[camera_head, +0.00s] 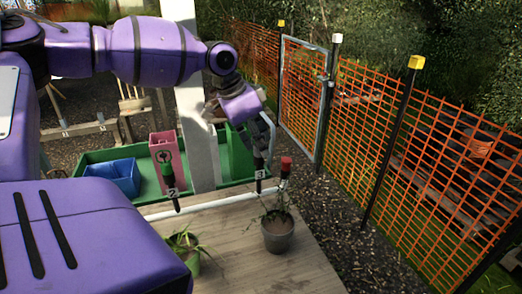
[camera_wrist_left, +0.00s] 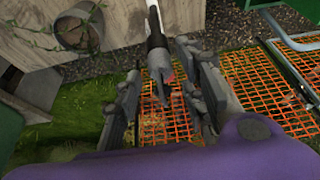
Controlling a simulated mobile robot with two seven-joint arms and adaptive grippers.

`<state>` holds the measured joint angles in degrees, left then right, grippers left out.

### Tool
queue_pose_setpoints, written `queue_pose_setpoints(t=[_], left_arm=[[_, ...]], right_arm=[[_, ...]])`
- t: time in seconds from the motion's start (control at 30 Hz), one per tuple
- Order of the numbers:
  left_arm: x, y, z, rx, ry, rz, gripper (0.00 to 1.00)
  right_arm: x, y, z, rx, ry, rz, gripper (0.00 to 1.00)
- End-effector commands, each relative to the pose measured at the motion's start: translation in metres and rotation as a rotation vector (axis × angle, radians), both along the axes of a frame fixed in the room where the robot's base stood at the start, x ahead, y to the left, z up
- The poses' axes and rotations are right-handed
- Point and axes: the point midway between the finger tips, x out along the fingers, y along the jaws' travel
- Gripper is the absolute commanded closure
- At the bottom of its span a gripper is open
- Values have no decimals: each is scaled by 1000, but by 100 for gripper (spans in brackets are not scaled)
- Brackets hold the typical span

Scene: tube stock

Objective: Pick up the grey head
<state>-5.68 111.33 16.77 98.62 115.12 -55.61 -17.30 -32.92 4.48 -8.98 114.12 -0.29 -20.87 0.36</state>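In the left wrist view, a dark grey head (camera_wrist_left: 160,76) with a pronged tip sits at the end of a white tube (camera_wrist_left: 154,22). My left gripper (camera_wrist_left: 160,100) is open, its two dark fingers on either side of the head, with visible gaps. A little red shows beside the head. In the head view my left gripper (camera_head: 262,145) is above the far right of the wooden table; its fingertips are hard to make out. The grey head cannot be told apart there. A red piece (camera_head: 286,163) stands just right of the gripper. My right gripper is not in view.
A potted plant (camera_head: 278,236) and a green-potted plant (camera_head: 190,255) stand on the wooden table (camera_head: 235,265). A green tray (camera_head: 95,157) holds a blue bin (camera_head: 112,178). Orange netting (camera_head: 360,105) runs along the right.

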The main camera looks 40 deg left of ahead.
Motion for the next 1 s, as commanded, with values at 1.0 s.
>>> queue_pose_setpoints(t=[1.0], left_arm=[[1, -1, 16, -3, -7, -2, 93]], right_arm=[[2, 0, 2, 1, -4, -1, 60]])
